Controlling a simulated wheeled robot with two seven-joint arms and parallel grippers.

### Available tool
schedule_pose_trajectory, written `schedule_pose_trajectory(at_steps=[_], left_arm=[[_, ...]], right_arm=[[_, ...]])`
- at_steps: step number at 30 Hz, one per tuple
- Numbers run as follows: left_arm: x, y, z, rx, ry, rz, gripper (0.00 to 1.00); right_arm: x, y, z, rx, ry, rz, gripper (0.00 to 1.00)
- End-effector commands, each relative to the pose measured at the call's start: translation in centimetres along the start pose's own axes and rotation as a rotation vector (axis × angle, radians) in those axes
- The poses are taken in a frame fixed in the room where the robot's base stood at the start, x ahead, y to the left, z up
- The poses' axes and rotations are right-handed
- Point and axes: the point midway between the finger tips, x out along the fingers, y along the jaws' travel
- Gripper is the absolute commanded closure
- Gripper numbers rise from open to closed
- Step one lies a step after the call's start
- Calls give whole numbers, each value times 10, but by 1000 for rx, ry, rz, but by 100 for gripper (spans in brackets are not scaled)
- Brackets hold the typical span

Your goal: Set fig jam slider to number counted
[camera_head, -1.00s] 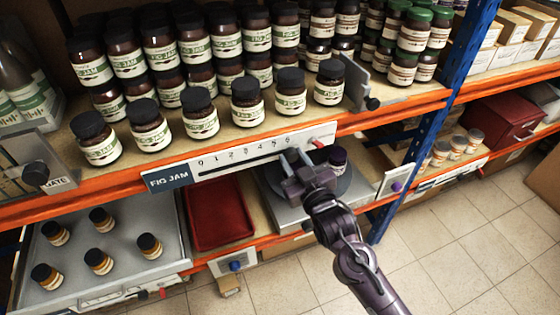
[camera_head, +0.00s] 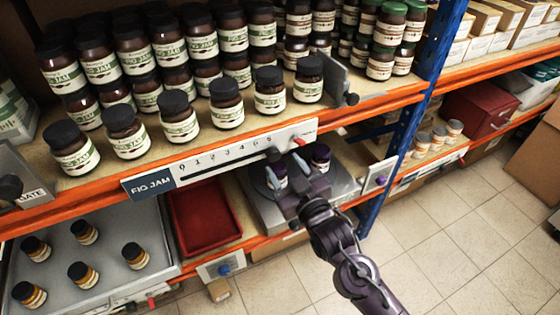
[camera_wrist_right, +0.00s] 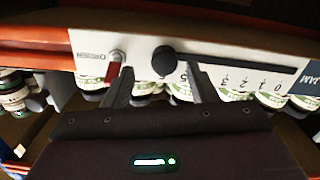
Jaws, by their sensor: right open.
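The fig jam slider plate (camera_head: 225,158) is fixed to the orange shelf edge, with a blue FIG JAM label and a row of digits starting at 0. Its dark knob (camera_head: 273,155) sits near the high-number right end of the slot. My right gripper (camera_head: 292,188) is open and empty, just below and in front of the plate. In the right wrist view the knob (camera_wrist_right: 164,61) appears ahead, between the two apart fingertips (camera_wrist_right: 158,80). Fig jam jars (camera_head: 180,122) with black lids stand above in a front row with stacked jars behind. My left gripper is out of view.
A red-tipped peg (camera_head: 300,141) sits at the plate's right end. A blue post (camera_head: 405,130) stands right.

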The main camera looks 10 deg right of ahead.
Motion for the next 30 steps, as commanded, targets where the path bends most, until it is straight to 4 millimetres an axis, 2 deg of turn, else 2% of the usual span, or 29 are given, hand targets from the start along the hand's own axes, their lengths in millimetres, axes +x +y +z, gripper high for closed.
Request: schedule_pose_trajectory(at_steps=[3,9,25,28,30], left_arm=[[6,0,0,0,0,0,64],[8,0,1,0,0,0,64],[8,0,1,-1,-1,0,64],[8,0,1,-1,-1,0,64],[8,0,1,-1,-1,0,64]], right_arm=[[-21,0,3,-1,-2,-1,48],[-39,0,1,0,-1,1,48],[-41,1,1,0,-1,1,48],[-40,1,13,-1,-24,2,48],[-38,1,38,-3,-68,4,48]])
